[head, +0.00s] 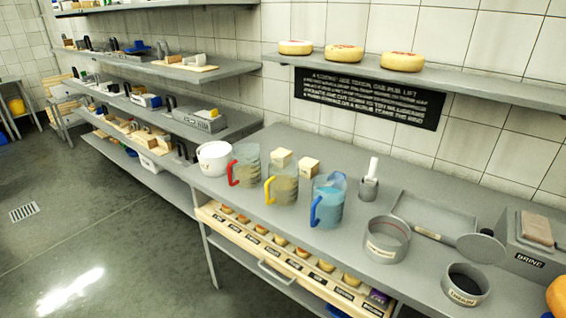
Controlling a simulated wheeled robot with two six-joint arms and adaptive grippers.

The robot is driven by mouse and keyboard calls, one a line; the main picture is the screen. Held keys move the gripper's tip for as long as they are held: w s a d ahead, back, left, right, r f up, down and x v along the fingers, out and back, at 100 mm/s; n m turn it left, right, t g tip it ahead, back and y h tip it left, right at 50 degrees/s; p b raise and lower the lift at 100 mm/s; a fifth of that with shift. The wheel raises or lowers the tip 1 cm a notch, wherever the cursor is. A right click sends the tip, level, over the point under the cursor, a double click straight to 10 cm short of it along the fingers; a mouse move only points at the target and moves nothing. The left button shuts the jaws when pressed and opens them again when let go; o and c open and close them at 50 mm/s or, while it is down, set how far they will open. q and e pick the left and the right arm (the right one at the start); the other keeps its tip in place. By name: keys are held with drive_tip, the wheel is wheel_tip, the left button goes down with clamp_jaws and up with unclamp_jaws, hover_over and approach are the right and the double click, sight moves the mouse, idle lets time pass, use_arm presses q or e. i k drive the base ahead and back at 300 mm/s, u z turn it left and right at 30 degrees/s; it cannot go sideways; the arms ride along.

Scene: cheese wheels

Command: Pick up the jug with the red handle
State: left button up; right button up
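The jug with the red handle (245,166) stands upright on the grey counter (310,222), towards its left end. It is clear with a greyish tint, and its red handle (232,174) points left. A jug with a yellow handle (284,186) stands just to its right. A jug with a blue handle (329,202) stands further right and looks bluish. A white tub (213,158) stands close on the left of the red-handled jug. Neither of my grippers shows in the head view.
Two pale cheese blocks (308,166) sit behind the jugs. A grey ring mould (386,240), a dark-filled pot (465,285) and a box labelled brine (532,240) stand to the right. A shelf with cheese wheels (402,61) hangs above. Open floor (110,225) lies at left.

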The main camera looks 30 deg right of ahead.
sight(246, 163)
drive_tip(key=z, duration=1.05)
drive_tip(key=i, duration=0.9)
drive_tip(key=z, duration=0.65)
